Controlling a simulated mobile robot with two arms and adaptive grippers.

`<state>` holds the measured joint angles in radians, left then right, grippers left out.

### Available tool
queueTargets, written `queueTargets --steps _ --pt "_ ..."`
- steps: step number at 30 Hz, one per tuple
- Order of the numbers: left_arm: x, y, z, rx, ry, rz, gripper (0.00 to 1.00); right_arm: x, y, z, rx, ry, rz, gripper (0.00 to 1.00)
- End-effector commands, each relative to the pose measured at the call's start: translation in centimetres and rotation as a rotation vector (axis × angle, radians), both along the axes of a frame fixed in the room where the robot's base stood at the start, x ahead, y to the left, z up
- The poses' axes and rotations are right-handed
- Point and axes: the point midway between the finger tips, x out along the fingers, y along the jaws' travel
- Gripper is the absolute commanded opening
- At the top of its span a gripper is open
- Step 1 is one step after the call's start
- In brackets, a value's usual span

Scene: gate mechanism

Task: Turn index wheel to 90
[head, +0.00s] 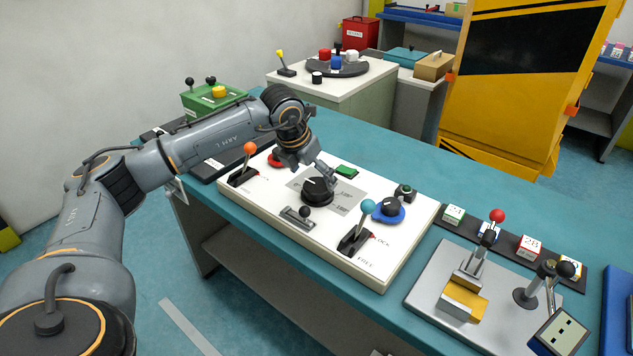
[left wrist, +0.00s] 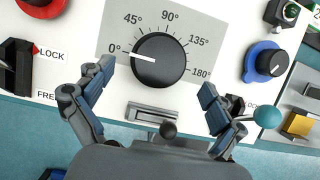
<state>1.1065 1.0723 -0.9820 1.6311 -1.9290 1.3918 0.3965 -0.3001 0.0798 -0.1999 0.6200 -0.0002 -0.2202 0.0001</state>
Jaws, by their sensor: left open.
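The index wheel is a black round dial (left wrist: 160,72) on a grey scale plate (left wrist: 112,38) marked 0, 45, 90, 135 and 180. Its white pointer line points at the 0 mark. The dial also shows in the head view (head: 316,193), partly behind my gripper. My left gripper (head: 322,172) is open over the panel. In the left wrist view, the left gripper's fingers (left wrist: 156,80) are spread to either side of the dial's lower part with nothing between them; contact cannot be seen. My right gripper is in neither view.
The white panel (head: 365,268) also carries an orange-knobbed lever (head: 250,148), a teal-knobbed lever (head: 367,206), a slider with a dark knob (head: 305,211), a red button (head: 275,158) and a blue-based knob (head: 389,209). A metal lever fixture (head: 430,285) stands at the right.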

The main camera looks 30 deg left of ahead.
Motion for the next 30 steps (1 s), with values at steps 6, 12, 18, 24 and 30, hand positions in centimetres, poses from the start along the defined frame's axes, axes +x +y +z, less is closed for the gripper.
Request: queueTargets --steps 6,12,18,24,30 --pt "1.2 -0.1 -2.8 0.0 0.0 0.001 0.94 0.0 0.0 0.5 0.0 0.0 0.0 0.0" --pt "1.6 -0.1 -3.8 0.001 -0.001 0.0 0.94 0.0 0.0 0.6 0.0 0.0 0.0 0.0" --pt "1.6 -0.1 -3.8 0.001 -0.001 0.0 0.94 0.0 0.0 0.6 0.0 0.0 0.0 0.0" --pt "1.6 -0.1 -3.8 0.001 -0.001 0.0 0.59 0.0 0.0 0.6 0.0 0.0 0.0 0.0" --pt "1.5 -0.1 -3.8 0.001 -0.001 0.0 0.38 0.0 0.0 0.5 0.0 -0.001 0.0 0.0"
